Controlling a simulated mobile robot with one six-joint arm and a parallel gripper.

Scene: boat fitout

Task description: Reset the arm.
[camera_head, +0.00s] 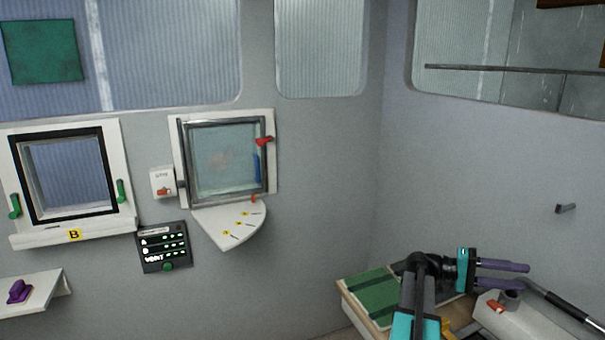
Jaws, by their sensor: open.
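My gripper (503,266) is at the lower right, with two purple fingers pointing right. The fingers are apart and nothing shows between them. My arm (416,300) comes up from the bottom edge, bends at a dark joint and runs level to the gripper. The gripper is above a white box-like unit (512,318) with a red-orange part and a dark round part on it. I cannot tell how large the gap below the fingers is.
A bench with a green striped mat (374,296) lies left of my arm. A dark rod (566,307) is right of the gripper. A framed window (227,160), quarter-round shelf (230,224), black panel (164,247) and window marked B (69,176) are on the left wall. The middle wall is clear.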

